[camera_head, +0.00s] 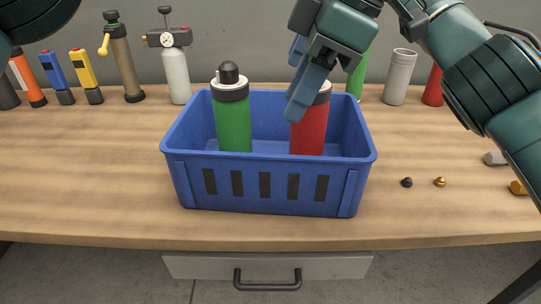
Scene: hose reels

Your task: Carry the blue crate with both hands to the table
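The blue crate (270,168) sits upright on the wooden table (90,170), near its front edge, with slots along its front wall. A green bottle (233,125) with a black and white cap and a red bottle (309,134) stand inside it. My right gripper (303,100) points down in front of the red bottle's top and hides part of its cap. Its fingers overlap in this view, so I cannot tell their opening or any contact. My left gripper is not in view; only a dark part of my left arm shows at the top left.
Pump-like tools, including a white sprayer (175,75), line the table's back by the wall, with a grey cup (399,78) at the right. Small dark and brass fittings (440,182) lie right of the crate. The table left of the crate is clear. A drawer (215,265) is below.

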